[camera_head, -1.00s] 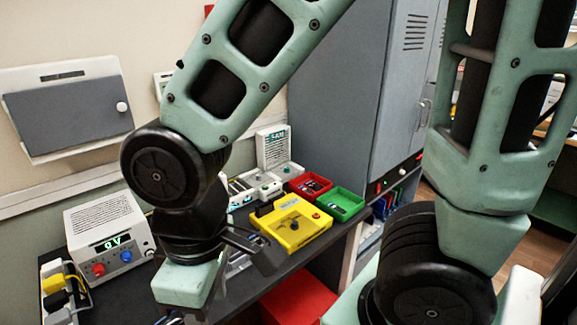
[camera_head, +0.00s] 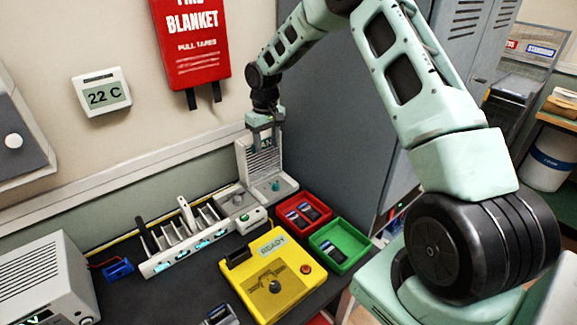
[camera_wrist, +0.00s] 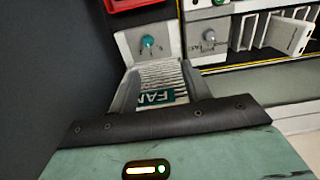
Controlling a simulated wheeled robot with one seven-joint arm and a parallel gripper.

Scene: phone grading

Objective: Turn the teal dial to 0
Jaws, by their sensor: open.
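The teal dial (camera_head: 277,186) is a small round knob on the sloped base of a light grey fan unit (camera_head: 287,181) at the back of the bench. In the wrist view the dial (camera_wrist: 148,42) stands beyond my fingertips, on a pale panel. The setting it points to is too small to read. My gripper (camera_head: 266,146) is open and empty, in front of the fan unit's upright slatted panel and above the dial. The fingers appear apart from the dial.
A grey knob (camera_wrist: 209,35) is on the neighbouring unit. A red tray (camera_head: 300,228) and green tray (camera_head: 359,239) stand right of a yellow READY box (camera_head: 294,291). A white slotted rack (camera_head: 161,265) stands left. A grey cabinet (camera_head: 340,110) rises close behind.

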